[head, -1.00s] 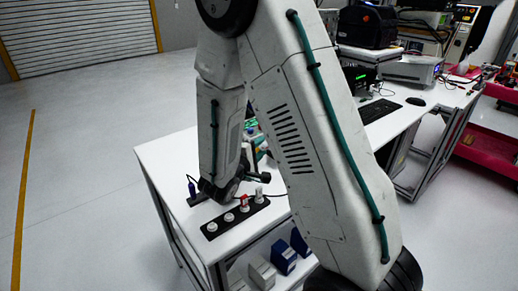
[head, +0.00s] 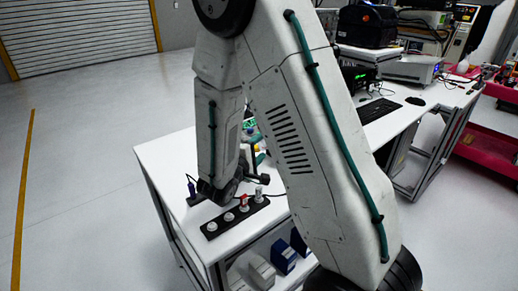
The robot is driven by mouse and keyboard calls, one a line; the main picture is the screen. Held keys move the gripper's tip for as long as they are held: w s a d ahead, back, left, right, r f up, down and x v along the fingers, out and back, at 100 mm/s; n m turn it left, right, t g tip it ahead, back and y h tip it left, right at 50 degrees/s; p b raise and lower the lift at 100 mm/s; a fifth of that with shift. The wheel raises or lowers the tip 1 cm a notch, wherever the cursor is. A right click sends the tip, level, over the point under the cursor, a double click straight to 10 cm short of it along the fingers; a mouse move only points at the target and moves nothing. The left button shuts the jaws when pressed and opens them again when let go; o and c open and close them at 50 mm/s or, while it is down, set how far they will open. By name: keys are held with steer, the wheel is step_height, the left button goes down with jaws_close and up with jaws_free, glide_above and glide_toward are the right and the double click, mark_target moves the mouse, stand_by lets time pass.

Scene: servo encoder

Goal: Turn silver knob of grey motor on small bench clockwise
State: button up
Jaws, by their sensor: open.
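The small white bench (head: 160,158) stands left of centre. A black strip (head: 236,216) on it carries a row of small parts: two white round ones, a red one and a silver upright one (head: 259,193) at the right end. The silver one may be the silver knob, but it is too small to be sure. I cannot make out a grey motor. My gripper (head: 264,179) is small, dark and partly hidden by my arm. It is open, above the bench just behind the silver part, with no clear contact visible.
Green and yellow items (head: 250,128) lie behind my arm. Blue and white boxes (head: 283,258) sit on the lower shelf. A larger desk with a keyboard (head: 378,110) is at right. Floor at left is clear.

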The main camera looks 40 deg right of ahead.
steer(key=v, duration=0.7)
steer(key=shift+s+a, duration=0.15)
stand_by(0.3)
